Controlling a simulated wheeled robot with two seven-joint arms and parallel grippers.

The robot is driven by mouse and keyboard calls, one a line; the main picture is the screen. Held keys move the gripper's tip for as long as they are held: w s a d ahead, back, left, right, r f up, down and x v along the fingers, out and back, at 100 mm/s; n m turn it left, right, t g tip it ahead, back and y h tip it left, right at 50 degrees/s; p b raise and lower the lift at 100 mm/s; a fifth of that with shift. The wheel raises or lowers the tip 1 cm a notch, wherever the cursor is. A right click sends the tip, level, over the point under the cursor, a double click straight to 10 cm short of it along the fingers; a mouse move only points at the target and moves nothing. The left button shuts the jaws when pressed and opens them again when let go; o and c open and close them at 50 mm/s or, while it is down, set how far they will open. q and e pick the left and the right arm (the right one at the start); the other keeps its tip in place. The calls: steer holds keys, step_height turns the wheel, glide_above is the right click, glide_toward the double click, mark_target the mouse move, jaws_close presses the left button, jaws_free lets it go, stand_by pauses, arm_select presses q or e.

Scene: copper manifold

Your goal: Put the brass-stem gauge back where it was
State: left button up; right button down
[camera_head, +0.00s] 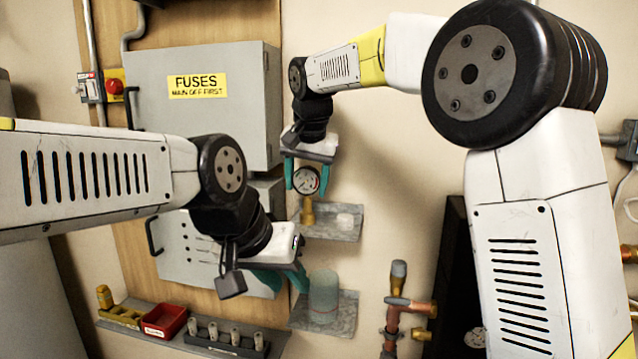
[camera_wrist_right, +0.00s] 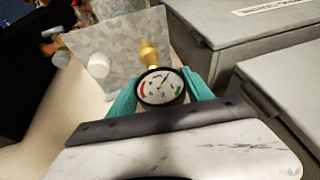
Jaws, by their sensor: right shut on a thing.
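The brass-stem gauge has a round white dial (camera_head: 306,180) with a dark rim and a brass stem (camera_head: 308,212) pointing down. My right gripper (camera_head: 306,178) is shut on the gauge, a teal finger on each side of the dial. In the right wrist view the dial (camera_wrist_right: 160,87) sits between the fingers and the stem (camera_wrist_right: 149,53) points away, beside the grey metal shelf. The stem is at the left end of the upper wall shelf (camera_head: 340,234); I cannot tell whether it touches. My left gripper (camera_head: 283,279) is lower, with its fingers apart and nothing seen between them.
A white cap (camera_head: 345,221) stands on the upper shelf. A clear jar (camera_head: 323,295) stands on the lower shelf (camera_head: 340,322), close right of my left gripper. The fuse box (camera_head: 200,115) is left. A red tray (camera_head: 164,321) and copper pipes (camera_head: 392,320) are below.

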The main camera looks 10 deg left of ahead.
steer(key=shift+c, duration=2.1)
jaws_free()
steer(key=shift+f, duration=0.1)
steer(key=v, duration=1.2)
steer(key=d+f, duration=0.1)
steer(key=d, duration=0.7)
steer(key=s+d+f, duration=0.4)
steer(key=s+d, duration=0.1)
steer(key=d, duration=0.5)
steer(key=s+d+f+t, duration=0.1)
steer(key=s+d+f, duration=0.9)
steer(key=s+f, duration=0.4)
steer(key=shift+s+d+f+n+t, duration=0.35)
steer(key=shift+s+d+n+t, duration=0.05)
